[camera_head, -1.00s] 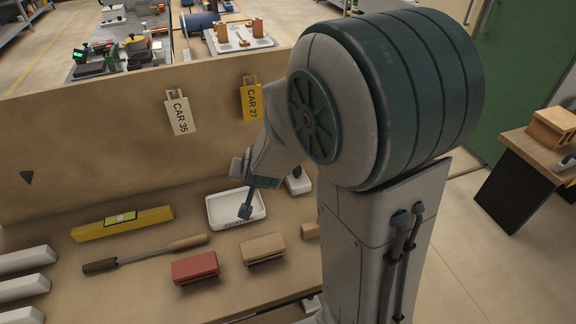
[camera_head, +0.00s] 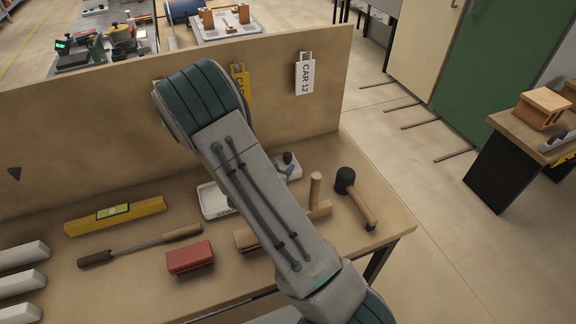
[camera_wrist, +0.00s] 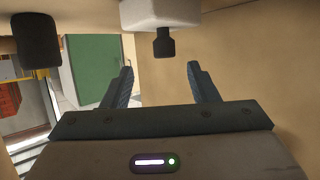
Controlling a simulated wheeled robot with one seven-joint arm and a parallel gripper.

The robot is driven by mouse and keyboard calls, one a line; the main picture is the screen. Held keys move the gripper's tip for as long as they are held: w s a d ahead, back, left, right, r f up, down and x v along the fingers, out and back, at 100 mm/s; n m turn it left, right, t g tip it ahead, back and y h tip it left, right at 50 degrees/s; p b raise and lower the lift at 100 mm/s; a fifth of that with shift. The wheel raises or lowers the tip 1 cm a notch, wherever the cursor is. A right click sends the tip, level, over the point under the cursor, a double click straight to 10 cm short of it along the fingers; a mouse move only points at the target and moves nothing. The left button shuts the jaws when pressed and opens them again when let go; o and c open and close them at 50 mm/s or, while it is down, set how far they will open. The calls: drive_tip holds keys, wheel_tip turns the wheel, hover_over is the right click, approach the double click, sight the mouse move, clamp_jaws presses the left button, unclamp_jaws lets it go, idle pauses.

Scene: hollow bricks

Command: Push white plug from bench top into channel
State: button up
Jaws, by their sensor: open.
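A white block with a dark knob (camera_head: 294,166) stands on the bench top (camera_head: 130,278) near the back board, partly hidden by my arm; it looks like the white plug. In the wrist view, the white block (camera_wrist: 160,14) with its knob shows at the top edge, upside down. My gripper (camera_wrist: 160,84) is open, with nothing between its fingers, and the block is apart from them. In the head view my arm hides most or all of my gripper. I cannot make out the channel clearly.
A black-headed mallet (camera_head: 356,196) lies at the right. A wooden piece with an upright post (camera_head: 316,190), a white tray (camera_head: 212,201), a file (camera_head: 140,247) and a yellow level (camera_head: 115,215) lie around. Several white bars sit far left. The upright board (camera_head: 90,140) closes the back.

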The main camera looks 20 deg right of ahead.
sight(285, 158)
drive_tip(key=shift+w+p+x, duration=0.2)
drive_tip(key=shift+p+x, duration=1.05)
drive_tip(key=shift+x, duration=3.1)
drive_tip(key=shift+a, duration=0.25)
drive_tip(key=c, duration=1.1)
